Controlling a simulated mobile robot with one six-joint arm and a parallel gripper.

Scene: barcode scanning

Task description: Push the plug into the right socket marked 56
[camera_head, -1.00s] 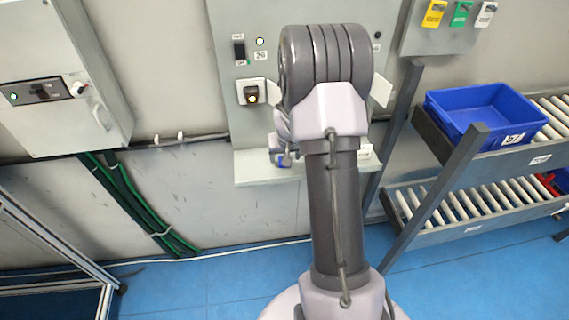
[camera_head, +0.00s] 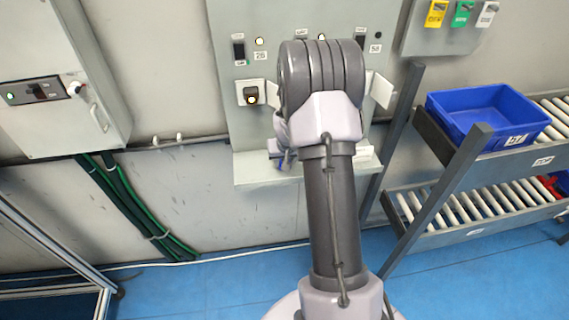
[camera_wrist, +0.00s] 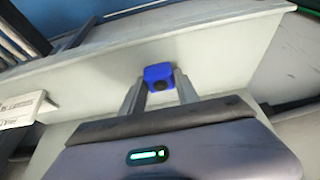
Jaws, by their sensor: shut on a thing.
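My gripper (camera_wrist: 160,92) is shut on a blue plug (camera_wrist: 158,72) in the wrist view. The plug is between the two grey fingertips, with a dark round end showing. In the head view my arm hides the gripper and most of the plug's surroundings. The grey panel (camera_head: 225,110) carries the sockets. A label 56 (camera_head: 375,49) shows at its upper right. The right socket itself is behind my arm; only a pale flap (camera_head: 381,91) shows at its side. I cannot tell whether the plug touches any socket.
A pale ledge (camera_head: 250,169) juts out below the panel. A grey cabinet (camera_head: 70,90) hangs at the left. At the right a roller rack (camera_head: 470,210) holds a blue bin (camera_head: 470,125). Green cables (camera_head: 130,205) run down the left wall.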

